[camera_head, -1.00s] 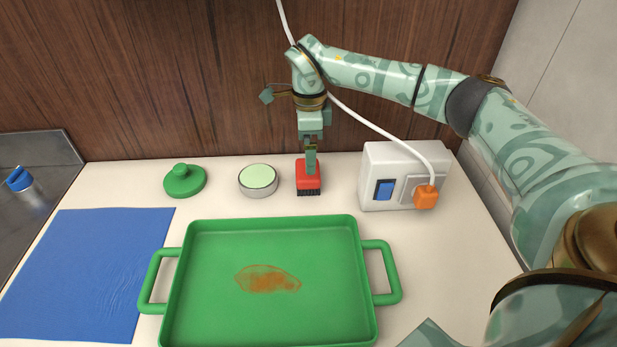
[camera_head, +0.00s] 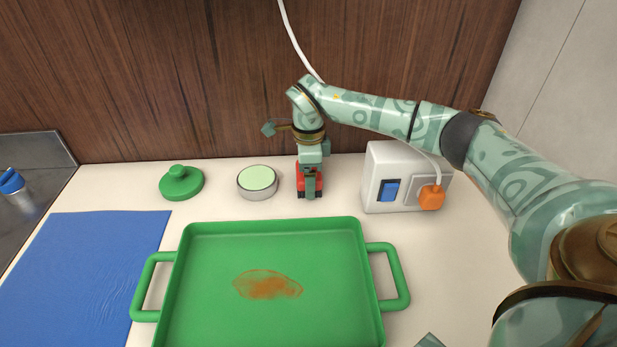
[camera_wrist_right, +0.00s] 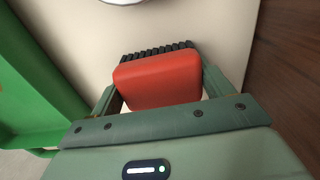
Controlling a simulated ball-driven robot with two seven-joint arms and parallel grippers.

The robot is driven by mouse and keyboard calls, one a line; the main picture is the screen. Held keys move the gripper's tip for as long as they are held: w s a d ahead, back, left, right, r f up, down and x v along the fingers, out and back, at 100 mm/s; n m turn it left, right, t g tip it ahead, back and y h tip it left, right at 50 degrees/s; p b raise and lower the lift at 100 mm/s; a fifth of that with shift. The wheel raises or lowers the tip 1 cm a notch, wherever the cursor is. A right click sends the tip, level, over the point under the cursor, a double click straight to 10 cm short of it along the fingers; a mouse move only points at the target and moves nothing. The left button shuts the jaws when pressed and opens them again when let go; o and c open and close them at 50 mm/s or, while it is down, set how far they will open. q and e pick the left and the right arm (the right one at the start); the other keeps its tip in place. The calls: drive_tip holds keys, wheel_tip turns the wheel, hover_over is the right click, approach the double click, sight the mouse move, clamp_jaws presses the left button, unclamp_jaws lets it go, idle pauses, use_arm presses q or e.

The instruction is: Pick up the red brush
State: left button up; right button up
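The red brush (camera_head: 300,180) stands on the counter near the back wall, its black bristles down against the surface. My right gripper (camera_head: 310,190) is lowered over it, one finger in front of the brush in the head view and hiding its middle. In the right wrist view the red block of the brush (camera_wrist_right: 158,80) sits between the two fingers of my right gripper (camera_wrist_right: 160,92). The fingers are spread on either side of it, and a narrow gap seems to show, so it does not look clamped.
A white socket box (camera_head: 376,160) with an orange plug (camera_head: 431,197) and white cable stands right of the brush. A pale green round tin (camera_head: 257,181) and a green lid (camera_head: 181,184) are to its left. A stained green tray (camera_head: 270,240) lies in front, beside a blue cloth (camera_head: 90,270).

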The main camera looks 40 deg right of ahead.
drive_tip(key=shift+r, duration=0.1)
drive_tip(key=shift+r, duration=0.25)
wheel_tip(320, 180, up, 3)
drive_tip(key=shift+f+p, duration=0.2)
drive_tip(key=shift+p, duration=0.55)
drive_tip(key=s+a+r+p, duration=0.1)
drive_tip(key=r, duration=0.1)
drive_tip(key=s+a+r, duration=0.1)
drive_tip(key=r, duration=0.1)
drive_tip(key=s+a+r+p, duration=0.1)
drive_tip(key=r, duration=0.1)
drive_tip(key=shift+s+a+p, duration=0.1)
drive_tip(key=shift+p, duration=0.25)
use_arm(q)
drive_tip(key=r, duration=0.2)
drive_tip(key=w+r+p, duration=0.1)
drive_tip(key=w+r, duration=0.1)
drive_tip(key=r, duration=0.1)
drive_tip(key=shift+a+r+p, duration=0.1)
drive_tip(key=shift+r+p, duration=0.2)
drive_tip(key=shift+p, duration=0.05)
use_arm(e)
drive_tip(key=s+a+r, duration=0.1)
drive_tip(key=s+a, duration=0.1)
drive_tip(key=s+a+r, duration=0.1)
drive_tip(key=s+a, duration=0.1)
drive_tip(key=s+a+r, duration=0.1)
drive_tip(key=s+a, duration=0.1)
drive_tip(key=shift+s+a+r, duration=0.35)
drive_tip(key=shift+a, duration=0.05)
